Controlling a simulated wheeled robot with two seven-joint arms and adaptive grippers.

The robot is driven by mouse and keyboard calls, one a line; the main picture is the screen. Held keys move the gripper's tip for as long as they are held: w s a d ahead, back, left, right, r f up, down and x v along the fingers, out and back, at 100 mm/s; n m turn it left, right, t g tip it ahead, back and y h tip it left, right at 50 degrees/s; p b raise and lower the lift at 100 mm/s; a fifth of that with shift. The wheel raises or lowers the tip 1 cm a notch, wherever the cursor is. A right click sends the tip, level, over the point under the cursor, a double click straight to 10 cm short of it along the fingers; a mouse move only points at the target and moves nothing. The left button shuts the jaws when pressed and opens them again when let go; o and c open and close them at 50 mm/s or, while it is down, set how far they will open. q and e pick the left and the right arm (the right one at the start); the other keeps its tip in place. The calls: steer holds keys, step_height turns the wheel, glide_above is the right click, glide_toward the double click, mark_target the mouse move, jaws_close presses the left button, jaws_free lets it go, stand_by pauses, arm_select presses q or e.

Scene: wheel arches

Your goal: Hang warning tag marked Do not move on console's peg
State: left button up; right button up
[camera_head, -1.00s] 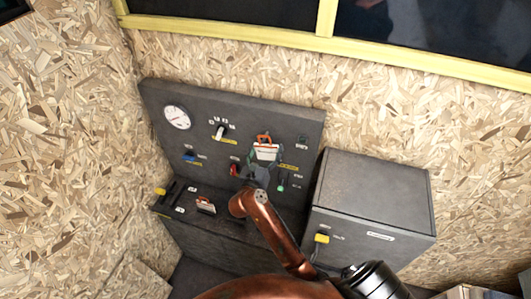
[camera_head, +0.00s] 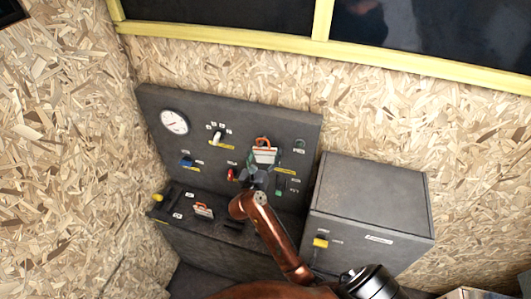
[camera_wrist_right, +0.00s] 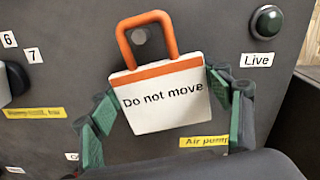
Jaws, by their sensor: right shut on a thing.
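The warning tag (camera_wrist_right: 165,95) is a white plate marked "Do not move" with an orange top band and an orange loop handle. In the head view the tag (camera_head: 264,154) is in front of the upright panel of the dark console (camera_head: 240,120). My right gripper (camera_head: 258,176) is shut on the tag; its green-padded fingers show at both sides of the plate in the wrist view (camera_wrist_right: 165,118). A round grey peg (camera_wrist_right: 141,36) shows through the loop's opening. I cannot tell whether the loop is around the peg or only in front of it. My left gripper is out of view.
A second tag (camera_head: 203,210) lies on the console's ledge. The panel carries a gauge (camera_head: 174,121), a rotary switch (camera_head: 217,138), a red control (camera_head: 231,174) and a green lamp (camera_wrist_right: 267,21) labelled "Live". A grey cabinet (camera_head: 375,195) stands to the right.

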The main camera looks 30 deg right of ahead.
steer(key=o, duration=1.2)
steer(key=shift+o, duration=0.2)
